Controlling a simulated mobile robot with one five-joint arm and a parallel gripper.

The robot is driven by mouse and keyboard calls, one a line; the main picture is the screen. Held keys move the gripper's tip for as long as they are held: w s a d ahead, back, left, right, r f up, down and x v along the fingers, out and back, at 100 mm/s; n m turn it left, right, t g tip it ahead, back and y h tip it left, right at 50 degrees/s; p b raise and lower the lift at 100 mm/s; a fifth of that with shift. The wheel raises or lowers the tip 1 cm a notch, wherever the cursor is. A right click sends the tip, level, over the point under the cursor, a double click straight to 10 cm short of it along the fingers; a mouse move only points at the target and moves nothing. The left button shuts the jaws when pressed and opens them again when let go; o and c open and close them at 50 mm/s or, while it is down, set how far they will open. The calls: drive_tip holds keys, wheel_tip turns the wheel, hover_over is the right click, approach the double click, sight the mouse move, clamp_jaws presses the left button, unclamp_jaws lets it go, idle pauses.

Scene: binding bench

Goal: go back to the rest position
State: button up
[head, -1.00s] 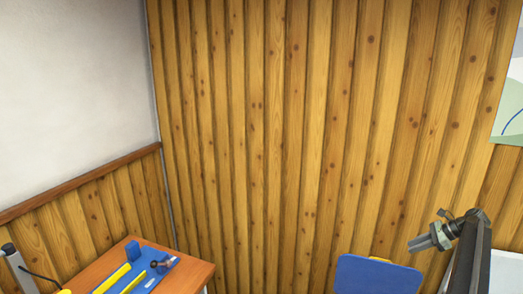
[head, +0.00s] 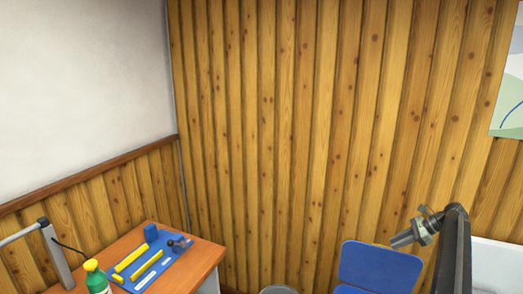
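My gripper (head: 402,240) shows at the lower right, at the end of my dark arm, as a grey end piece tilted down to the left. It is small and seen from an angle, so I cannot make out its fingertips or any gap between them. I see nothing hanging from it. It appears in front of the wood-panelled wall, above the blue chair (head: 382,265) in the picture.
An orange-brown bench (head: 207,258) stands at the lower left. It bears a blue mat (head: 163,272) with yellow bars and small tools, a green bottle with a yellow cap (head: 96,277) and a grey lamp (head: 56,255). A round grey-rimmed thing (head: 279,290) shows at the bottom edge.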

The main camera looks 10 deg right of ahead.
drive_tip(key=w+a+f+n+g+b, duration=0.2)
drive_tip(key=a+f, duration=0.1)
drive_tip(key=a, duration=1.1)
drive_tip(key=w+a+f+n+g+b, duration=0.1)
drive_tip(key=a+f+n+b, duration=0.15)
drive_tip(key=a, duration=1.05)
drive_tip(key=s+a+f+n+g+h+b, duration=0.1)
drive_tip(key=s+a+f+n, duration=0.1)
drive_tip(key=a, duration=0.5)
drive_tip(key=s+a+f+n+g+h+b, duration=0.1)
drive_tip(key=s+a+f, duration=0.2)
drive_tip(key=a, duration=0.4)
drive_tip(key=s+a+f+n+h+b, duration=0.2)
drive_tip(key=s+a+f+n, duration=0.25)
drive_tip(key=s+a, duration=0.5)
drive_tip(key=s+d+n+h, duration=0.3)
drive_tip(key=s+n, duration=0.4)
drive_tip(key=n, duration=0.3)
drive_tip(key=shift+d+f+t+h, duration=0.15)
drive_tip(key=shift+f+t+h, duration=0.15)
drive_tip(key=shift+h, duration=0.1)
